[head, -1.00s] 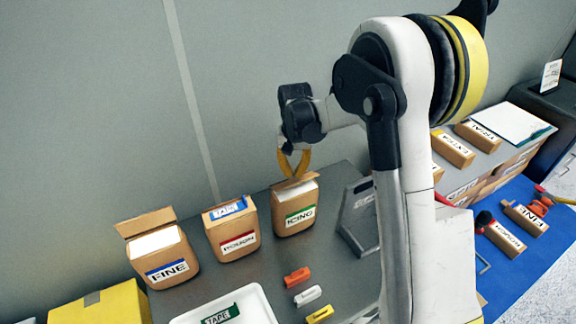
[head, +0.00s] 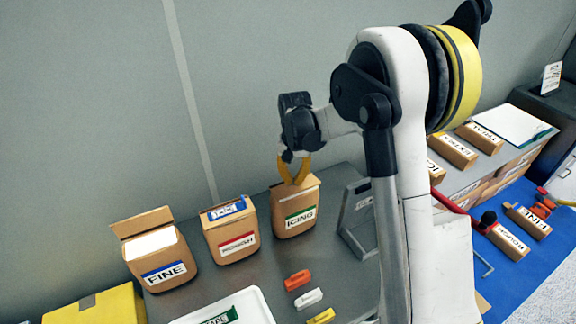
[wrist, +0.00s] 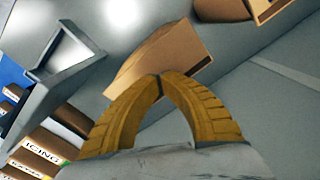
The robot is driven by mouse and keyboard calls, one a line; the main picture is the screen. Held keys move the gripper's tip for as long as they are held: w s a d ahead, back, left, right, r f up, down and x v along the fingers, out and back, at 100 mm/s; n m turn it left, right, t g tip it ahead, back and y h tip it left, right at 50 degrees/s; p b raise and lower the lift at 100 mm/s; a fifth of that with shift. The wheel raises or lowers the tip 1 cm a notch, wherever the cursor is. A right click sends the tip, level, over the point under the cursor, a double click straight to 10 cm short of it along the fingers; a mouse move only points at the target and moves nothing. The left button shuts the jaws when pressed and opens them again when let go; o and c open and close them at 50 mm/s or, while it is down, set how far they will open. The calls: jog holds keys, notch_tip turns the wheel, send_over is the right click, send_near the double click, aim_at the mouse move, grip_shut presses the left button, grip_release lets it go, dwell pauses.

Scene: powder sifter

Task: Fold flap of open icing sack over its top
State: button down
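The icing sack (head: 294,217), brown with a green-edged ICING label, stands upright on the grey table. Its tan flap (head: 283,187) lies across the top, and little of the white inside shows in the head view. My gripper (head: 298,183) points down at the sack's top, with its yellow fingers at the flap. In the wrist view my gripper (wrist: 160,76) has its fingertips together, with the sack's tan top (wrist: 165,52) just beyond them. Nothing is visibly pinched between the tips. Whether they press on the flap cannot be told.
The rough sack (head: 231,243), with tape on top, and the open fine sack (head: 160,260) stand to the left. A grey stand (head: 356,218) is close on the right. Orange, white and yellow clips (head: 308,297) and a white tray (head: 255,304) lie in front.

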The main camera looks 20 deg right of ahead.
jog(key=shift+f, duration=0.35)
jog(key=shift+r, duration=0.15)
jog(key=shift+r+p, duration=2.45)
jog(key=shift+r, duration=2)
jog(key=s+r+n+t+b, duration=0.1)
jog(key=s+r+t+b, duration=0.1)
jog(key=s+b, duration=0.3)
jog(key=s+r+n+t+b, duration=0.1)
jog(key=s+r+b, duration=0.15)
jog(key=s, duration=0.45)
jog(key=s+a+f+n+t+b, duration=0.1)
jog(key=s+f+t+b, duration=0.3)
jog(key=s, duration=0.9)
jog(key=shift+s+f+n+b, duration=0.3)
jog(key=shift+f+n+b, duration=0.1)
jog(key=shift+f+b, duration=0.7)
